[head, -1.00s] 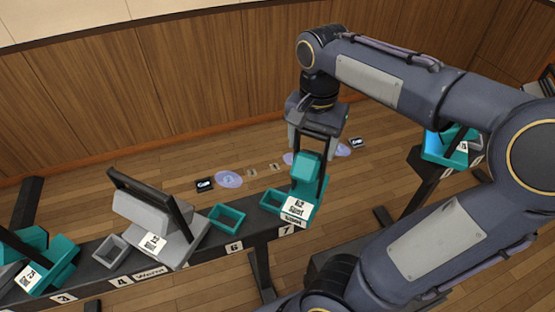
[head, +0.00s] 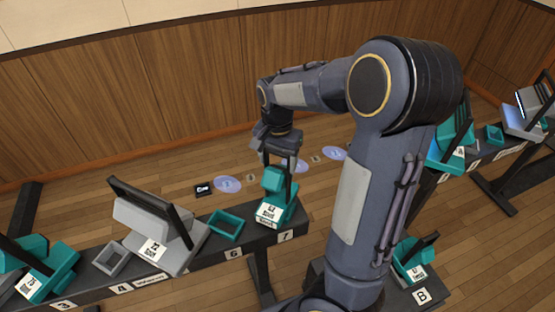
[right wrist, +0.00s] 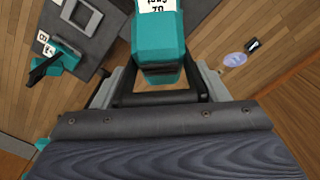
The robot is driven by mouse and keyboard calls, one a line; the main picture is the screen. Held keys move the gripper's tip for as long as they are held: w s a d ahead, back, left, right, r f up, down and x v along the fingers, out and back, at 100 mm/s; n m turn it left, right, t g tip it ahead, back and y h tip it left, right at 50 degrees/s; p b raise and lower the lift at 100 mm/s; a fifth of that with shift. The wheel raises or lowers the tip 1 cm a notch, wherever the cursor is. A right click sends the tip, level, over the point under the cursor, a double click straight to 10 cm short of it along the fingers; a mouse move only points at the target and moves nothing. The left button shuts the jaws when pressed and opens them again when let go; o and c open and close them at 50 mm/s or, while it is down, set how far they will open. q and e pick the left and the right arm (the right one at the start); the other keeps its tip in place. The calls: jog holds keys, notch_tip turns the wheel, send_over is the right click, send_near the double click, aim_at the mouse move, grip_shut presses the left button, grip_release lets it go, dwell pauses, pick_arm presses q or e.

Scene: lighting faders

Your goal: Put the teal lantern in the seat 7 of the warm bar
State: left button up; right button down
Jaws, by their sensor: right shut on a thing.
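The teal lantern (head: 274,180), with a white label on its front, stands upright at the right end of the dark warm bar (head: 205,262). It is directly behind the "7" tag (head: 285,236) and covers the teal seat 7 frame. I cannot tell whether its base is fully down in the seat. My right gripper (head: 279,168) is above it and shut on its upright handle. In the right wrist view the teal lantern (right wrist: 160,42) shows between the fingers (right wrist: 155,92). My left gripper is not in view.
An empty teal seat (head: 226,224) is at tag 6. A grey lantern (head: 155,222) with a tall black handle stands left of it, beside an empty grey seat (head: 111,259). Another teal lantern (head: 412,260) stands on stand B at the right. More bars are at far right.

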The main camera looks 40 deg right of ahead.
jog(key=shift+f, duration=0.35)
jog(key=shift+c, duration=1.2)
grip_release()
notch_tip(320, 180, up, 12)
jog(key=shift+f, duration=0.25)
jog(key=shift+s+a+r, duration=0.1)
jog(key=shift+s+r, duration=0.05)
jog(key=shift+r, duration=0.1)
jog(key=s+a+f+n+t+y, duration=0.2)
jog(key=s+a+n, duration=0.3)
jog(key=s, duration=0.3)
jog(key=s+a+f+n+t+y, duration=0.1)
jog(key=s+a+f+n+t, duration=0.2)
jog(key=s+a+n, duration=0.3)
jog(key=s+a, duration=0.2)
jog(key=s, duration=0.1)
jog(key=shift+a+t+y, duration=0.2)
jog(key=shift+t+y, duration=0.1)
jog(key=shift+y, duration=0.1)
